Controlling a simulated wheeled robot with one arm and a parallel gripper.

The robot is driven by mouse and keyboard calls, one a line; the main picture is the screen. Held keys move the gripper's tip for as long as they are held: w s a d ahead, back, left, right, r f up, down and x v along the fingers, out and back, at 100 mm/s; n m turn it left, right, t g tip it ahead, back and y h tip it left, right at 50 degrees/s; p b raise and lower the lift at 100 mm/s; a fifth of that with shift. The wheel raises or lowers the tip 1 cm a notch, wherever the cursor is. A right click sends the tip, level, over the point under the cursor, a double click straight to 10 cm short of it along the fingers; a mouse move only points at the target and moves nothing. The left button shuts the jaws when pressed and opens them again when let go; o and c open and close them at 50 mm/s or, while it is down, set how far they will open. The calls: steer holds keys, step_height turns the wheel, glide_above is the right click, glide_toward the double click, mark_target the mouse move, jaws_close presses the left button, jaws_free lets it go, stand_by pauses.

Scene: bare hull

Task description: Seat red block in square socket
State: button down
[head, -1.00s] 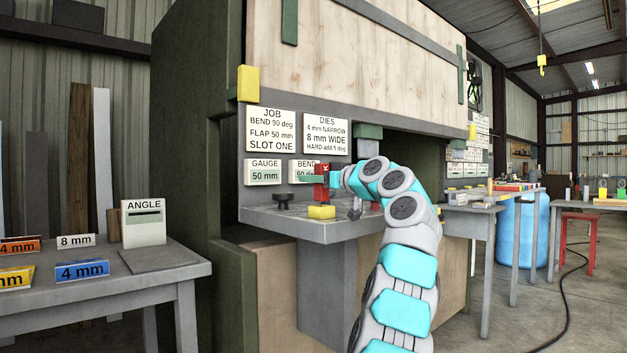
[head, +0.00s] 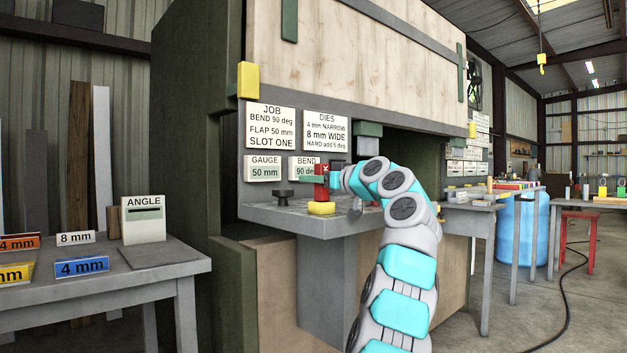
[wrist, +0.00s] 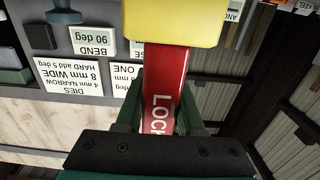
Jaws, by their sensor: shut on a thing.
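The red block (head: 321,190), with white "LOCK" lettering in the wrist view (wrist: 167,85), is upright over the grey bench of the machine. My gripper (wrist: 162,105) is shut on the red block, with its green fingers on either side. In the head view my gripper (head: 322,179) is above the bench near its front. A yellow block (head: 321,208) is directly below the red block and covers its far end in the wrist view (wrist: 172,22). I cannot tell whether they are joined or only touching. I cannot make out the square socket.
A dark knob (head: 282,196) stands on the bench (head: 265,212) left of the red block. The machine's panel with signs (head: 270,128) rises close behind. A side table (head: 165,252) with labelled blocks is at left. The floor at right has a cable.

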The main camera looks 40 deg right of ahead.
steer(key=shift+f+b, duration=1.15)
steer(key=shift+f, duration=0.15)
steer(key=shift+c, duration=2.2)
jaws_free()
steer(key=s, duration=0.2)
steer(key=s+b, duration=0.1)
steer(key=s, duration=0.2)
steer(key=s+b, duration=0.1)
steer(key=s, duration=0.1)
steer(key=shift+s+d, duration=0.3)
steer(key=shift+s, duration=0.1)
